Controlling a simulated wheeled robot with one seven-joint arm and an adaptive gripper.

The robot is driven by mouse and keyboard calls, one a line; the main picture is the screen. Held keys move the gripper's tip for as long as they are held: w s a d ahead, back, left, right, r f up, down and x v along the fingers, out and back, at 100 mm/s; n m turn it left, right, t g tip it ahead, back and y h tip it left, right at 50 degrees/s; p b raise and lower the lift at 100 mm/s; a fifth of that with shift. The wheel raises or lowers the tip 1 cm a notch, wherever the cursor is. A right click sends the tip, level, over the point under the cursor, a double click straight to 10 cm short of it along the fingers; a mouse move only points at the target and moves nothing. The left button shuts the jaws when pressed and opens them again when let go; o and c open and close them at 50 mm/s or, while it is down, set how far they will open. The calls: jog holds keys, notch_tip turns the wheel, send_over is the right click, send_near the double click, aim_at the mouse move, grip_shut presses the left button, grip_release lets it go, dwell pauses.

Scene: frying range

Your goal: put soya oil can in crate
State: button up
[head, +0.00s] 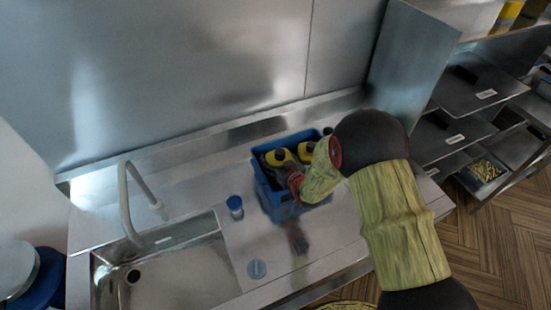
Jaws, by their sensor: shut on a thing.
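The blue crate (268,192) stands on the steel counter, right of the sink. Yellow containers with dark caps (278,157) show inside it; their labels are too small to read. My gripper (295,186) is over the near right part of the crate, with my arm coming in from the right. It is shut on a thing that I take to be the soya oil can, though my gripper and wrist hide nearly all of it. I cannot tell whether the held can touches the crate floor.
A small blue-topped container (235,206) stands left of the crate. Steel shelves (450,135) stand at right. A wall rises behind.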

jog(key=shift+f, duration=0.2)
jog(key=o, duration=1.2)
jog(key=shift+o, duration=0.2)
jog(key=shift+r, duration=0.1)
